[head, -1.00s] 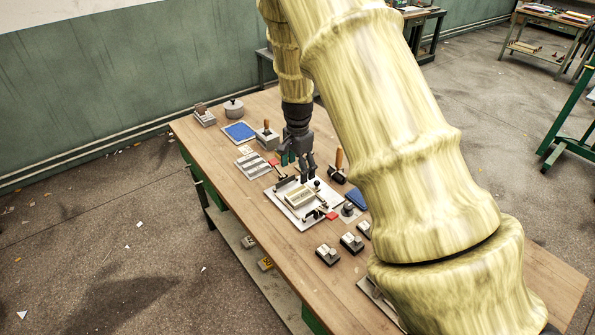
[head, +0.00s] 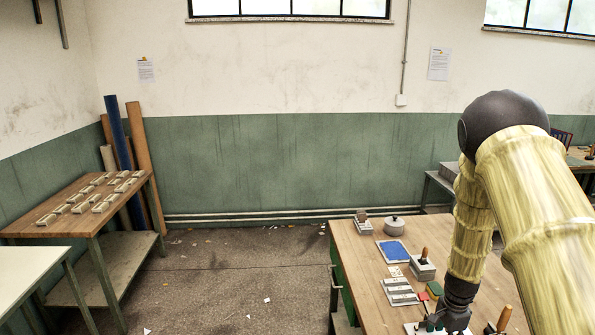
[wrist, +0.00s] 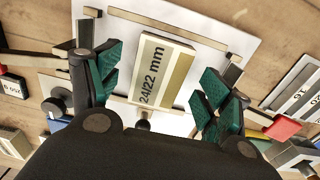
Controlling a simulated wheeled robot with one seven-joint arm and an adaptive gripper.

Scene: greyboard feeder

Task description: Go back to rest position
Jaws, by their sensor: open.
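My gripper (wrist: 160,88) is open and empty in the wrist view, its green-padded fingers spread to either side of a block marked "24/22 mm" (wrist: 165,72). The block lies on a white board (wrist: 215,28) below the fingers; I cannot tell the exact height between them. In the head view my gripper (head: 440,325) is at the bottom edge, over the wooden workbench (head: 355,255), and its fingertips are partly cut off. My pale yellow arm fills the right side of that view.
On the workbench are a blue pad (head: 394,251), a grey round pot (head: 394,224), a wooden-handled block (head: 422,268) and a slotted tray (head: 400,292). A table with several pale blocks (head: 75,205) stands at left.

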